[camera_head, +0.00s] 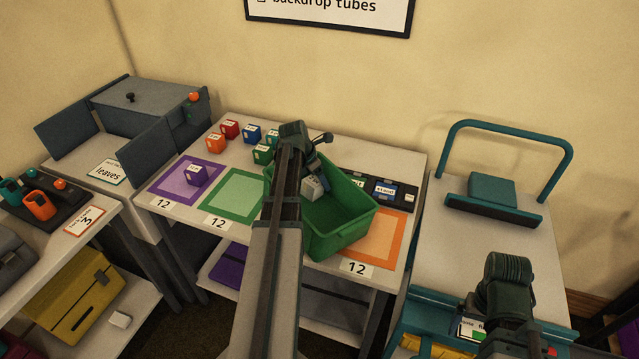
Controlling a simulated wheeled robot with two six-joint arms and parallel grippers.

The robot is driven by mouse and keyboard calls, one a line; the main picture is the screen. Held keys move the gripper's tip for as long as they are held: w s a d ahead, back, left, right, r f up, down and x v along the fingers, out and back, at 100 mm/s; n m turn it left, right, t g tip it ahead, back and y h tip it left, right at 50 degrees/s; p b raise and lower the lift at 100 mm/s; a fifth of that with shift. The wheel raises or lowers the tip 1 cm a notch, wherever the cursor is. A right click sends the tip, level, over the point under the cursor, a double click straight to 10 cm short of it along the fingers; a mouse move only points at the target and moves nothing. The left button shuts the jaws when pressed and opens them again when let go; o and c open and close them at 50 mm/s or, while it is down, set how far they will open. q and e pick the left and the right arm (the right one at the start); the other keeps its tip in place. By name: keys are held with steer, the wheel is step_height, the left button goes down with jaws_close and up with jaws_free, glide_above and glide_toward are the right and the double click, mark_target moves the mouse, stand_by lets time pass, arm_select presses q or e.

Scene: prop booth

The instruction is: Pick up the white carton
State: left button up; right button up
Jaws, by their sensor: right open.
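A small white carton (313,188) shows at the left inside of the green crate (345,234), partly hidden by my left arm. The crate stands on the middle table. My left arm reaches up over the crate's left side, and its gripper (308,170) points down at the carton. The arm hides most of its jaws, so I cannot tell if they touch or hold the carton. My right gripper (503,289) is low at the right, open, above a teal container and well apart from the carton. Its fingertips are hard to make out.
Several coloured cubes (231,129) stand behind the crate's left side. A purple cube (195,175) sits on the purple-framed square. A dark rack (400,193) lies to the crate's right. The right table holds a teal handled stand (494,190). Another small white block (120,319) lies on the lower left shelf.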

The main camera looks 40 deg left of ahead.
arm_select(q)
steer(key=shift+w+d+r, duration=0.15)
steer(key=shift+w+d, duration=0.05)
arm_select(e)
steer(key=shift+r, duration=0.1)
arm_select(q)
step_height(320, 180, up, 10)
steer(key=p, duration=1)
steer(key=shift+s+a, duration=0.1)
arm_select(e)
step_height(320, 180, up, 10)
steer(key=shift+c, duration=0.2)
